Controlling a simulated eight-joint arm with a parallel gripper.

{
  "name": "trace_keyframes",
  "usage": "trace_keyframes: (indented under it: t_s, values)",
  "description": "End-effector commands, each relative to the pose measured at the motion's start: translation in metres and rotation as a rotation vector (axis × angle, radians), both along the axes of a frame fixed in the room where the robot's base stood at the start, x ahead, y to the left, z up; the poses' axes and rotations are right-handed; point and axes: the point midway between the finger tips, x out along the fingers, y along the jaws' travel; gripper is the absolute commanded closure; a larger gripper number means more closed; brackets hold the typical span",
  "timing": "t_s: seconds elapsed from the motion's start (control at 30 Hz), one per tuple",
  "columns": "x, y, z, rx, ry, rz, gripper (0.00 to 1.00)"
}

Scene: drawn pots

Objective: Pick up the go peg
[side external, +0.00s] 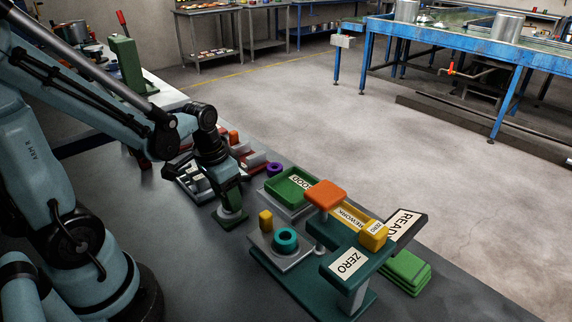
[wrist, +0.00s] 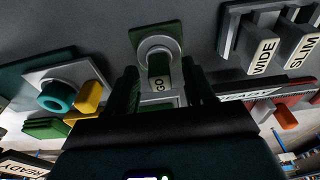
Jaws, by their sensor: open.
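The go peg (wrist: 159,66) is green with a white GO label. In the wrist view it stands in a grey round collar (wrist: 152,41) on a green square base, between my gripper's two fingers. My gripper (wrist: 160,92) is open, with one finger on each side of the peg. Whether the fingers touch it I cannot tell. In the side view my gripper (side external: 229,196) points down over the green base (side external: 231,222), and the fingers hide most of the peg.
A green GOOD tray (side external: 273,189), a teal ring (side external: 286,239) and a yellow block (side external: 265,220) are nearby. The WIDE and SLIM rack (wrist: 230,35) is on the other side.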

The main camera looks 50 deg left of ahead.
Motion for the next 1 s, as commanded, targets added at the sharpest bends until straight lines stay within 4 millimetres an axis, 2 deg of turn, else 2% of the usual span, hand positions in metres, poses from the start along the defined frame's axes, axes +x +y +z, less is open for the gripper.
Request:
trace_keyframes:
  t_s: [0.03, 0.37, 0.77, 1.0]
  values:
    - [0.000, 0.000, 0.000, 0.000, 0.000, 0.000, 0.50]
    - [0.000, 0.000, 0.000, 0.000, 0.000, 0.000, 1.00]
    - [0.000, 0.000, 0.003, 0.000, 0.000, 0.000, 1.00]
    - [0.000, 0.000, 0.019, 0.000, 0.000, 0.000, 1.00]
